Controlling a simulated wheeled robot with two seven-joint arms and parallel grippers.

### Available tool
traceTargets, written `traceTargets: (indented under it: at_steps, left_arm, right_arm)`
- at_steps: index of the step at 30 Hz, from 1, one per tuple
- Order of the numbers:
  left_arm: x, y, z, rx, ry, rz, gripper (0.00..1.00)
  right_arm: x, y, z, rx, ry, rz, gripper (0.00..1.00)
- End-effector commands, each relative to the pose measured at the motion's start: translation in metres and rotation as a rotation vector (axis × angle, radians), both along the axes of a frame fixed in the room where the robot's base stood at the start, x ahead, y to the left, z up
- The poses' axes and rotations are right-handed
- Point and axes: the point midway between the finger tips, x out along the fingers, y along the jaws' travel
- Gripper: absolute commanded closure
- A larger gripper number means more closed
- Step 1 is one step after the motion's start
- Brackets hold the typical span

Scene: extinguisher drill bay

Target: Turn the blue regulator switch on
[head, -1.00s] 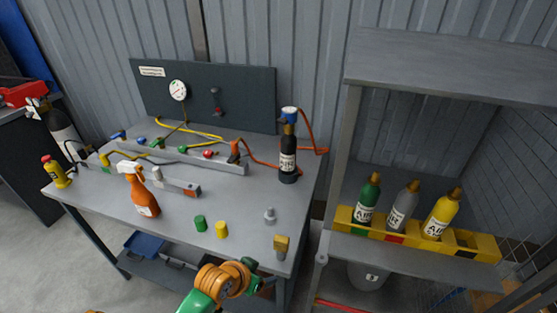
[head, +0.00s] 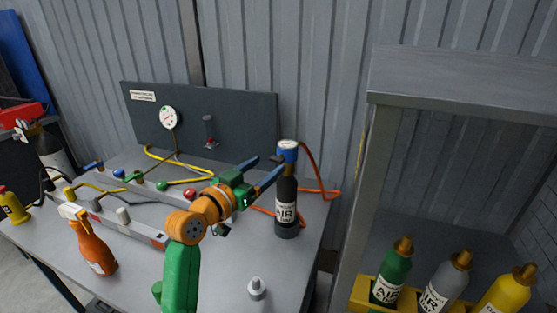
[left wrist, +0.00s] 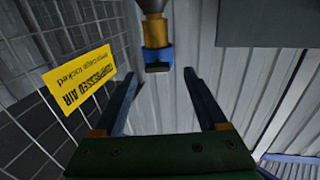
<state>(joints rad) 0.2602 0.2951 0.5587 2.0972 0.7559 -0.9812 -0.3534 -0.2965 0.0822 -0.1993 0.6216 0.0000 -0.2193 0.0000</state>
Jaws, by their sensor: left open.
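A black air bottle (head: 286,200) stands upright at the right end of the workbench. On its top is a blue regulator (head: 288,150) with a pale top face, and an orange hose runs near it. The blue regulator also shows in the left wrist view (left wrist: 158,53), below a brass neck, with a dark block at its end. My left gripper (head: 270,165) is open, its two blue fingers pointing at the regulator from the left. In the left wrist view, the regulator lies between and just beyond the fingertips (left wrist: 161,74). I cannot tell the switch's position. My right gripper is out of view.
A manifold rail with coloured knobs (head: 162,186) and an orange spray bottle (head: 92,248) are left of my arm. A gauge board (head: 200,125) stands behind. A shelf frame (head: 372,160) with several bottles is at the right. A small grey fitting (head: 257,287) stands in front.

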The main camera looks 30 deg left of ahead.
Motion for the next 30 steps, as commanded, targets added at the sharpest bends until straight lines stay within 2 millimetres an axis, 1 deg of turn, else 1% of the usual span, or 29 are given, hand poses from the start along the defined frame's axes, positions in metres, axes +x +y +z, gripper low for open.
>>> traceTargets:
  at_steps: [1,3,6,9,14,15,17,18,20,21,23,30]
  left_arm:
    - [0.011,0.000,0.005,-0.005,0.000,-0.002,0.25]
    - [0.023,0.000,0.004,-0.004,0.002,-0.002,0.25]
    - [0.035,0.000,0.002,-0.002,0.004,0.000,0.25]
    - [0.040,0.000,0.001,0.000,0.003,-0.001,0.25]
    - [0.040,-0.001,0.000,0.001,0.004,-0.001,0.25]
    - [0.040,-0.001,-0.001,0.001,0.004,-0.001,0.30]
    - [0.040,-0.001,-0.001,0.001,0.004,-0.001,0.47]
    - [0.040,-0.001,-0.001,0.001,0.004,-0.001,0.57]
    - [0.040,-0.001,-0.001,0.001,0.004,-0.001,0.74]
    - [0.040,-0.001,-0.001,0.001,0.004,-0.001,0.84]
    - [0.040,-0.001,-0.001,0.001,0.004,-0.001,1.00]
    - [0.040,0.000,0.000,-0.014,0.005,-0.001,1.00]
  right_arm:
    - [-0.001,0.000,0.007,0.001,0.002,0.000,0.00]
    - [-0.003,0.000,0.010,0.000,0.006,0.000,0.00]
    - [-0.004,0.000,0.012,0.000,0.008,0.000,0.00]
    - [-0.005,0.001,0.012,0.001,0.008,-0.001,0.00]
    - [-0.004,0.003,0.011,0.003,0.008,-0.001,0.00]
    - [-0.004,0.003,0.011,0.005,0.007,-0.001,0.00]
    - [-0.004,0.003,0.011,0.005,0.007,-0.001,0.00]
    - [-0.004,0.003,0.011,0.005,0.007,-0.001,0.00]
    - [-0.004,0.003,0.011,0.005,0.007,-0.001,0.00]
    - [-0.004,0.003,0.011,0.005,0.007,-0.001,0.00]
    - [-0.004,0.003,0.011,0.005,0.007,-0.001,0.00]
    - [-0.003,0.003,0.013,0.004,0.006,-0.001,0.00]
